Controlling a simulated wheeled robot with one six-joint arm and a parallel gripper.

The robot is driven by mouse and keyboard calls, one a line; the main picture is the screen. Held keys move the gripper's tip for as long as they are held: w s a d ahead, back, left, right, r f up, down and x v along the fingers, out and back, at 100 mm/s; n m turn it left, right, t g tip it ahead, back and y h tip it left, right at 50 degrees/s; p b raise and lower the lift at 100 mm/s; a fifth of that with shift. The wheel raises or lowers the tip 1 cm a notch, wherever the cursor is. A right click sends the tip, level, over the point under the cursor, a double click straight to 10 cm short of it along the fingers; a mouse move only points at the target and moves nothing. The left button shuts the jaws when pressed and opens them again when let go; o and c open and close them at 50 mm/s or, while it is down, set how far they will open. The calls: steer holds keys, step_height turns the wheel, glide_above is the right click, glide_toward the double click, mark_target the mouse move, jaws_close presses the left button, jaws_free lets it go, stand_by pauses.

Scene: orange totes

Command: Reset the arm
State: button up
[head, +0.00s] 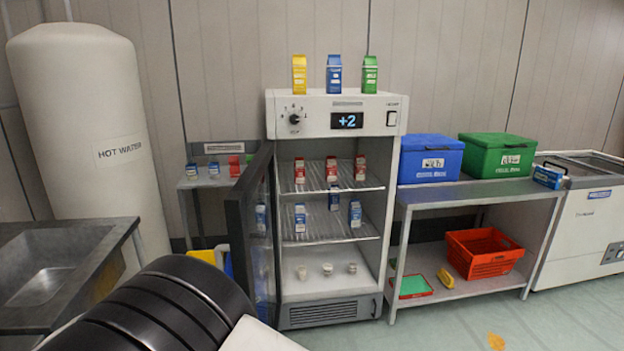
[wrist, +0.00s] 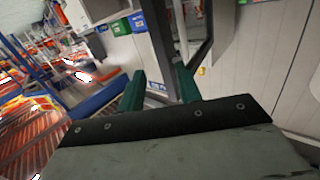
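My gripper (wrist: 158,84) shows in the wrist view with its two green fingers spread apart. Nothing is held between them; only distant background shows in the gap. The gripper is not visible in the head view. There, a dark, ribbed part of my arm (head: 165,305) fills the lower left, in front of the sink and the fridge door.
The fridge (head: 385,250) stands with its door (head: 250,215) swung open to the left, near my arm. A metal sink (head: 60,270) is at the left. A table (head: 480,193) with blue and green boxes stands right.

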steer(key=w+a+f+n+g+y, duration=0.2)
steer(key=a+f+n+y, duration=0.35)
steer(key=a+y, duration=0.5)
steer(key=s+d+r+n+g+y, duration=0.15)
steer(key=d+r+g, duration=0.3)
steer(key=d, duration=0.55)
steer(key=s+d+r+n+g+y, duration=0.1)
steer(key=s+d+r+n+g, duration=0.2)
steer(key=d+r, duration=0.5)
steer(key=s+d+r+n+g+y, duration=0.1)
steer(key=d+r+n+g, duration=0.3)
steer(key=d, duration=0.8)
steer(key=s+d+r+m+h, duration=0.1)
steer(key=s+d, duration=0.4)
steer(key=d, duration=0.7)
steer(key=s+d+r+m+h, duration=0.2)
steer(key=s+d+r+m, duration=0.2)
steer(key=d, duration=0.8)
steer(key=s+d+r+m+h, duration=0.2)
steer(key=s+d, duration=0.5)
steer(key=d, duration=0.6)
steer(key=shift+s+r, duration=0.25)
steer(key=shift+r, duration=0.35)
